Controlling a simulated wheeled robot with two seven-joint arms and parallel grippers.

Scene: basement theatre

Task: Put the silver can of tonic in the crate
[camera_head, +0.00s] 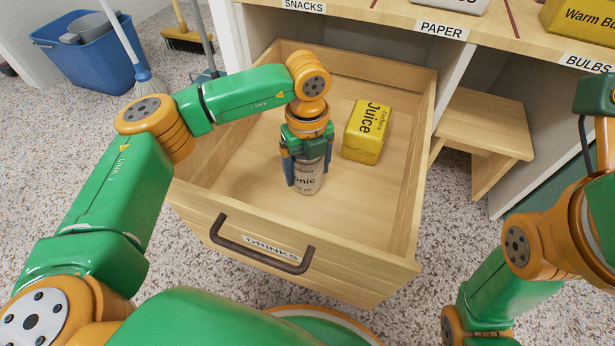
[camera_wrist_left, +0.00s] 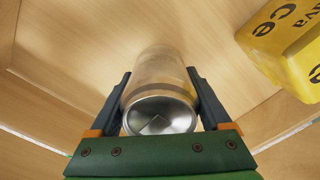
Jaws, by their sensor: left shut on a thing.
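The silver can of tonic (camera_head: 308,178) stands upright inside the open wooden drawer labelled DRINKS (camera_head: 398,215). My left gripper (camera_head: 305,170) reaches down from above and is shut on the can, a finger on either side. In the left wrist view the can (camera_wrist_left: 160,100) lies between both fingers, its metal lid facing the camera. The can's base looks at or close to the drawer floor; I cannot tell whether it touches. My right arm shows at the right edge of the head view, but its fingertips are out of frame. I see no crate.
Shelves labelled SNACKS, PAPER and BULBS rise behind. A wooden step stool (camera_head: 485,125) stands right of the drawer. A blue bucket (camera_head: 88,50) and brooms are at the upper left.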

